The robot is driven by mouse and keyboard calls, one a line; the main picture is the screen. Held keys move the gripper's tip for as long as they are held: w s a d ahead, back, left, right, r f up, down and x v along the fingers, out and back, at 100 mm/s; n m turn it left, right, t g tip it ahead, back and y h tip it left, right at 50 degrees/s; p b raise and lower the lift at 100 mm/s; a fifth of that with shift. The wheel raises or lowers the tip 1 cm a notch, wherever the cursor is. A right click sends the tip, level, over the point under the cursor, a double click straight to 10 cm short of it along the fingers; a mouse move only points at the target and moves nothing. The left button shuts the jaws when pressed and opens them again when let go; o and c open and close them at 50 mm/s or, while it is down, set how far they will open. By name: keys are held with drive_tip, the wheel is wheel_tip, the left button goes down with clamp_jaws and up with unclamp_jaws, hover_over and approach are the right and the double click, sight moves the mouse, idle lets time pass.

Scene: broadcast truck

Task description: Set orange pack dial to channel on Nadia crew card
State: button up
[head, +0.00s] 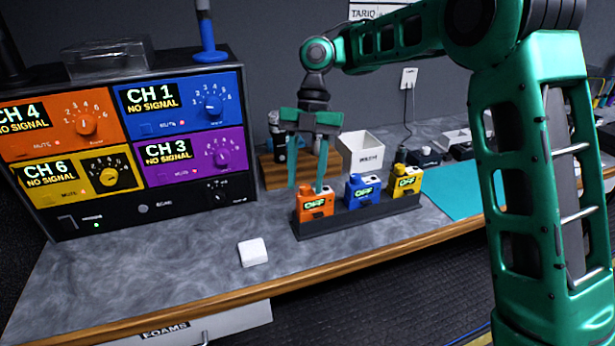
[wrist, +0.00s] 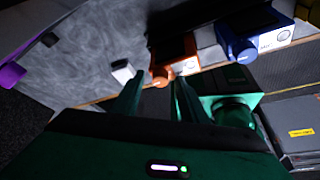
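The orange pack (head: 314,203) stands at the left end of a dark rack, its small screen reading OFF. In the wrist view the orange pack (wrist: 177,48) shows its round orange dial (wrist: 160,77). My gripper (head: 320,187) points down just above the orange pack. In the wrist view my gripper (wrist: 158,84) is open, with the dial showing in the gap between its fingertips; I cannot tell whether they touch it. A card (head: 365,12) on the wall reads TARIQ and is partly cut off. I see no card with Nadia's name.
Blue (head: 362,190) and yellow (head: 407,180) packs, also reading OFF, share the rack (head: 375,213). The intercom unit (head: 130,215) at left has channel panels; its orange panel (head: 85,125) reads CH 4, NO SIGNAL. A white block (head: 252,252) lies on the counter. A white bin (head: 362,150) stands behind.

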drive_tip(key=shift+c, duration=0.3)
clamp_jaws()
drive_tip(key=shift+d, duration=0.15)
